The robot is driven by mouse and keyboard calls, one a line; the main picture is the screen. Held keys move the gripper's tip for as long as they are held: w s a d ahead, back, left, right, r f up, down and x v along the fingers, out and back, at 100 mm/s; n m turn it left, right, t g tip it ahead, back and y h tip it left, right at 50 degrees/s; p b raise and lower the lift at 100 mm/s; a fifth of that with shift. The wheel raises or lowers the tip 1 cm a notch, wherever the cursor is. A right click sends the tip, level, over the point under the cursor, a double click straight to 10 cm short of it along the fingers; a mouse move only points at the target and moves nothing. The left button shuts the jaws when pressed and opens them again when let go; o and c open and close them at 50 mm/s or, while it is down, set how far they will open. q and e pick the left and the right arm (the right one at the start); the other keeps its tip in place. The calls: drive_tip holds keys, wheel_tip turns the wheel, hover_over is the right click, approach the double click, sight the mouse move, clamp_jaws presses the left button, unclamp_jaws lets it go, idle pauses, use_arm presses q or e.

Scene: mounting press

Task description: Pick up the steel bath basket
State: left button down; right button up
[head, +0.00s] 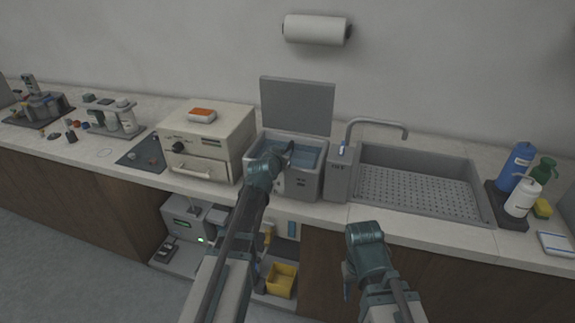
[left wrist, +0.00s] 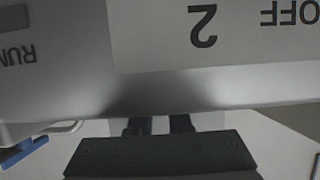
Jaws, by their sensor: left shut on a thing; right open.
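The grey water bath (head: 297,186) stands on the counter with its lid (head: 297,105) raised and blue water (head: 307,157) inside. My left gripper (head: 288,152) reaches over its front rim into the opening and is shut on what appears to be the steel bath basket, which the arm mostly hides. In the left wrist view the dark fingers (left wrist: 158,125) are close together behind the black gripper body. The bath's front panel (left wrist: 210,45) fills the top of that view, its lettering upside down. My right gripper (head: 350,280) is open and empty in front of the counter.
A cream oven (head: 206,140) with an orange-topped item stands left of the bath. A sink (head: 415,185) with a tap (head: 375,127) lies to the right. Bottles (head: 521,190) stand at far right. A yellow bin (head: 281,280) sits below.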

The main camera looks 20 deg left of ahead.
use_arm(q)
wheel_tip(320, 180, up, 10)
drive_tip(key=p, duration=1)
